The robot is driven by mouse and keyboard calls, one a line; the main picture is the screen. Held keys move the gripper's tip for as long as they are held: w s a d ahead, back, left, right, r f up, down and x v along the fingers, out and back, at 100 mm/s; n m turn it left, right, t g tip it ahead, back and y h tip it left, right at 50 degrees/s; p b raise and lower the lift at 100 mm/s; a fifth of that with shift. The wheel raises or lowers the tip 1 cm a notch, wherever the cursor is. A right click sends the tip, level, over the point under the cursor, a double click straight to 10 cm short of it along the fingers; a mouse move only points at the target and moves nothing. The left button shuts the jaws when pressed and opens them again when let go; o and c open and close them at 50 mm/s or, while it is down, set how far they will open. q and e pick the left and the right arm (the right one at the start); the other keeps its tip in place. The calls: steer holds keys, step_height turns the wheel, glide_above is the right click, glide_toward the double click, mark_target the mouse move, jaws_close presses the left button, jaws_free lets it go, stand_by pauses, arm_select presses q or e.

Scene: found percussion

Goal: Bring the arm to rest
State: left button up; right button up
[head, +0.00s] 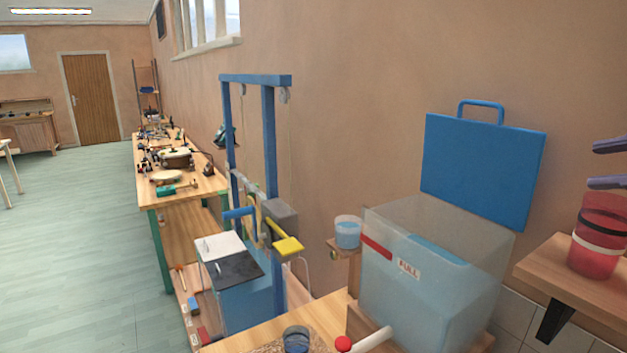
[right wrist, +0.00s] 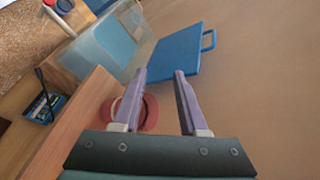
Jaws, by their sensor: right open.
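My right gripper (head: 593,166) shows only by its two purple-grey fingers at the right edge of the head view. It is open, with nothing between the fingers, and appears above a red cup (head: 600,240) on a wooden shelf. In the right wrist view the open right gripper (right wrist: 159,74) points toward a blue lid (right wrist: 177,50) and the wall. The red cup (right wrist: 151,113) lies partly behind its left finger there. The cup stands upright with a white and a dark band, apart from the fingers as far as I can tell. My left gripper is not in view.
A clear tank (head: 430,290) with a "FULL" label stands left of the wooden shelf (head: 560,275), its blue lid (head: 485,170) raised behind. A small cup (head: 348,232) sits beside it. A blue frame (head: 268,140) and a cluttered workbench (head: 205,188) stand farther left. Open floor (head: 80,220) lies left.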

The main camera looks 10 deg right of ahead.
steer(key=s+a+f+n+g, duration=0.8)
steer(key=s+a+f+n, duration=0.85)
steer(key=f+n, duration=0.2)
steer(key=s+a+n+g+h, duration=0.1)
steer(key=s+a+n+h, duration=0.1)
steer(key=s+a+n, duration=0.3)
step_height(320, 180, up, 12)
steer(key=p, duration=1.2)
steer(key=shift+s+d+n, duration=0.2)
steer(key=shift+d+n, duration=0.15)
steer(key=shift+f, duration=0.1)
